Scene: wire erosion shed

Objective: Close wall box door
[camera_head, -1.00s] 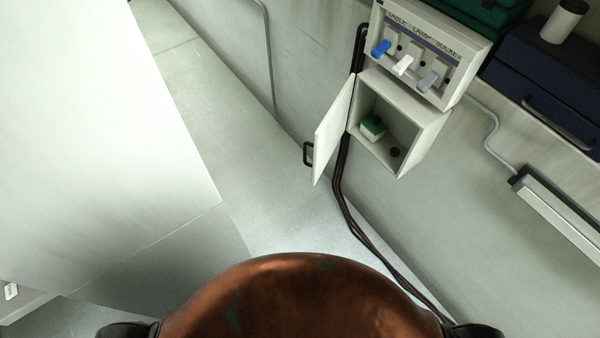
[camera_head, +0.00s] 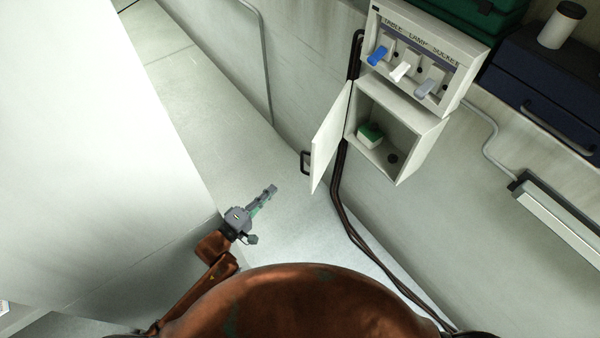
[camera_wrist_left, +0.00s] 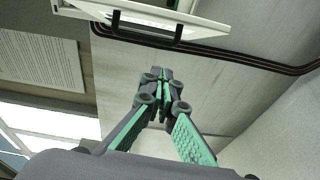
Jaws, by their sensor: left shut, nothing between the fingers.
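The wall box (camera_head: 420,130) is a small white open box on the wall, below a switch panel. Its white door (camera_head: 331,137) hangs open on the left side and carries a black handle (camera_head: 305,161). A green and white item (camera_head: 370,135) sits inside the box. My left gripper (camera_head: 270,190) is shut and empty, below and to the left of the door, apart from it. In the left wrist view the shut fingertips (camera_wrist_left: 160,75) point towards the door (camera_wrist_left: 180,14) and its handle (camera_wrist_left: 145,27). My right gripper is not in view.
The switch panel (camera_head: 420,52) above the box has blue, white and grey levers. Black cables (camera_head: 340,195) run down the wall beside the door. A dark blue case (camera_head: 545,85) is at the upper right. A large white panel (camera_head: 90,150) fills the left.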

